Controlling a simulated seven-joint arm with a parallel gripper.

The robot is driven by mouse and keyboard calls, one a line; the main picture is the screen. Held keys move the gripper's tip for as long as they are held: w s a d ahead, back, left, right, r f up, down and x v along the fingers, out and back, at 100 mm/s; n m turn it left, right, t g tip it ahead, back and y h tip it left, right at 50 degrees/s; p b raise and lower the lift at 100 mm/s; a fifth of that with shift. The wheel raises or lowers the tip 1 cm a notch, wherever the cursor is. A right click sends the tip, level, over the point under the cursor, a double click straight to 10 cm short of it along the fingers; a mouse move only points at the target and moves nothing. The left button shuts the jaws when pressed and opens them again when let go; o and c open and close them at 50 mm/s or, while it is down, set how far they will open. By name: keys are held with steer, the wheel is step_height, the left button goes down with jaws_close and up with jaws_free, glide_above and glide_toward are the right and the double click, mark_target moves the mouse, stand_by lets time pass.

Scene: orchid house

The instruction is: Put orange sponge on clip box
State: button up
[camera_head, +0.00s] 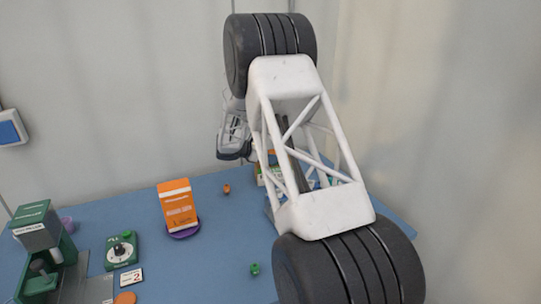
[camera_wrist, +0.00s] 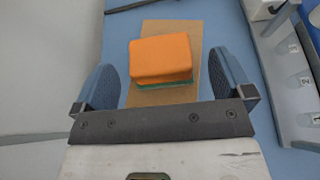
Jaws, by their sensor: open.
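The orange sponge (camera_wrist: 161,56) lies on a flat brown board (camera_wrist: 190,30) in the wrist view, with a green layer along its near lower edge. My gripper (camera_wrist: 162,70) is open, its two blue fingers left and right of the sponge with a gap on each side. It holds nothing. In the head view my gripper (camera_head: 235,150) is partly behind my arm, over the back of the blue table. The sponge cannot be made out there. I cannot tell which thing is the clip box.
An orange carton (camera_head: 178,206) stands by a purple dish (camera_head: 185,230). A green dial device (camera_head: 121,250), a green machine (camera_head: 43,240) and a small green item (camera_head: 254,268) are on the table. A grey labelled rack (camera_wrist: 285,80) stands right of the board.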

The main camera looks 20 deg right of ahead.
steer(key=v, duration=1)
steer(key=shift+s, duration=0.1)
stand_by(0.4)
steer(key=s+a+r+m+y, duration=0.35)
steer(key=s+r, duration=0.35)
steer(key=s, duration=0.7)
steer(key=s+a+r+m+y, duration=0.25)
steer(key=s+r+m, duration=0.35)
steer(key=s, duration=0.8)
steer(key=s+a+m+t+y, duration=0.1)
steer(key=s+a+m+y, duration=0.2)
steer(key=s, duration=1.2)
steer(key=s+a+r+m+t+y, duration=0.1)
steer(key=s+a+m+y, duration=0.3)
steer(key=s, duration=1.1)
steer(key=shift+s+a+m+t, duration=0.15)
steer(key=shift+a+m+t, duration=0.15)
steer(key=shift+a+m, duration=0.7)
steer(key=shift+a, duration=0.15)
